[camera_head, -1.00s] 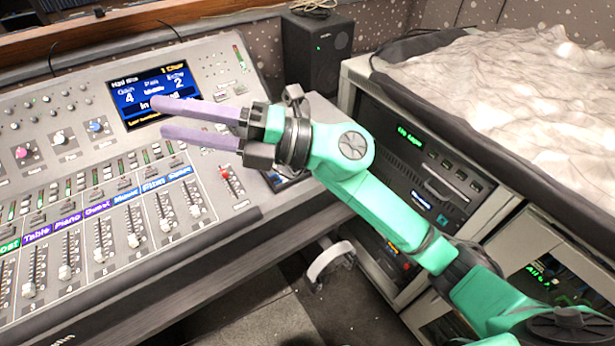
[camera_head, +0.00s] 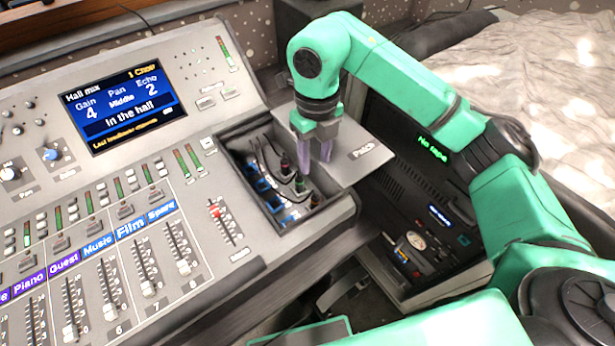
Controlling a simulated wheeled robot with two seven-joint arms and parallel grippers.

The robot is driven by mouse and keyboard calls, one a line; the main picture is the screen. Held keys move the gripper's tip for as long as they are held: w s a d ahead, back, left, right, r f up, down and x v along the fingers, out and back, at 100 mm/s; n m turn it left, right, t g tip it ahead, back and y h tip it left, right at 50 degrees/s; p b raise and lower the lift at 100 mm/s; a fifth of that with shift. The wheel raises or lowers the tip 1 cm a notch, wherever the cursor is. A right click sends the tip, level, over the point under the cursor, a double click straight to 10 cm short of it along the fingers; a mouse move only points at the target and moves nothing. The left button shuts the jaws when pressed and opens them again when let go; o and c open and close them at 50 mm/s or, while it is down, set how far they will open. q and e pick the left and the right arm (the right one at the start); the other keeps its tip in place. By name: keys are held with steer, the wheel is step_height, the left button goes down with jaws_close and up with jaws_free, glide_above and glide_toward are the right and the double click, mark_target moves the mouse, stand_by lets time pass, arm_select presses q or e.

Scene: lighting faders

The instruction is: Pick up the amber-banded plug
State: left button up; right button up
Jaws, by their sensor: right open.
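An open recessed patch bay (camera_head: 236,150) in the right part of the mixing desk holds several small dark plugs with thin cables. One plug (camera_head: 300,184) shows a green band; another (camera_head: 285,165) looks reddish, and one (camera_head: 315,200) lies nearer the front right corner. The bands are too small for me to tell which is amber. My right gripper (camera_head: 314,161) points down over the right side of the bay, its two pale purple fingers apart and nothing visible between them. The fingers partly cover the bay's right edge. My left gripper is not in view.
A flat grey panel marked Patch (camera_head: 363,160) lies beside the bay, under my right gripper. A red-capped fader (camera_head: 216,211) and the lit screen (camera_head: 124,105) are left of the bay. A rack (camera_head: 410,215) stands to the right.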

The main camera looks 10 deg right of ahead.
mark_target(317, 198)
steer(key=shift+s+f+p, duration=0.5)
steer(key=shift+s+f, duration=0.55)
steer(key=shift+f, duration=0.2)
steer(key=f, duration=0.2)
steer(key=s+f+p, duration=0.1)
steer(key=shift+f, duration=0.4)
steer(key=f, duration=0.2)
steer(key=f+p, duration=0.1)
steer(key=f, duration=0.1)
steer(key=f+p, duration=0.1)
steer(key=f, duration=0.1)
steer(key=shift+w+d+f, duration=0.1)
steer(key=shift+w+f, duration=0.2)
steer(key=shift+f, duration=0.3)
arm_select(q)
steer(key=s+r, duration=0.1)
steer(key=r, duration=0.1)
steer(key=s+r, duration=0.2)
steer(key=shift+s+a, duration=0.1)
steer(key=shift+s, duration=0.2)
arm_select(e)
steer(key=shift+w, duration=0.1)
jaws_close()
